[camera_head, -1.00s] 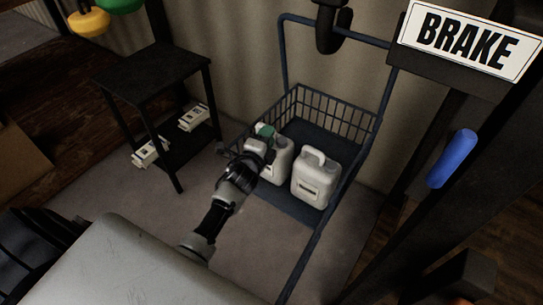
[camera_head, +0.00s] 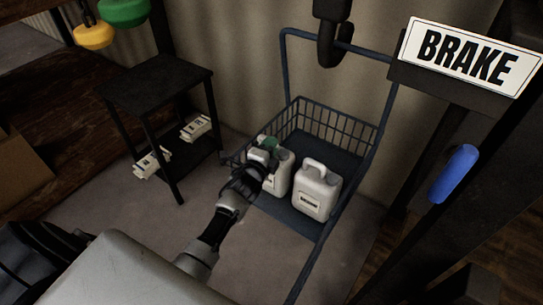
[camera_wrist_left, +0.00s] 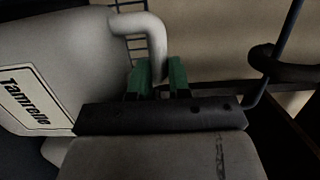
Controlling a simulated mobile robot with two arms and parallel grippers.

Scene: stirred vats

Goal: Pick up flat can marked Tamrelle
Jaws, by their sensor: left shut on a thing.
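The flat can marked Tamrelle (camera_wrist_left: 60,60) is pale grey-white, with its black-lettered label at the left of the left wrist view. Its looped handle (camera_wrist_left: 140,25) runs down between the green fingertips of my left gripper (camera_wrist_left: 161,78). The gripper is shut on this handle. In the head view the can (camera_head: 281,177) is the left one of two at the cart, partly hidden by my left gripper (camera_head: 266,146) and wrist. I cannot tell whether its base touches the cart deck. My right gripper is not in view.
A second white can (camera_head: 316,191) stands close to the right on the blue cart (camera_head: 285,214), which has a wire basket wall and tall tubular frame. A dark stand (camera_head: 155,75) with small white boxes is at left. A BRAKE sign (camera_head: 472,55) is at upper right.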

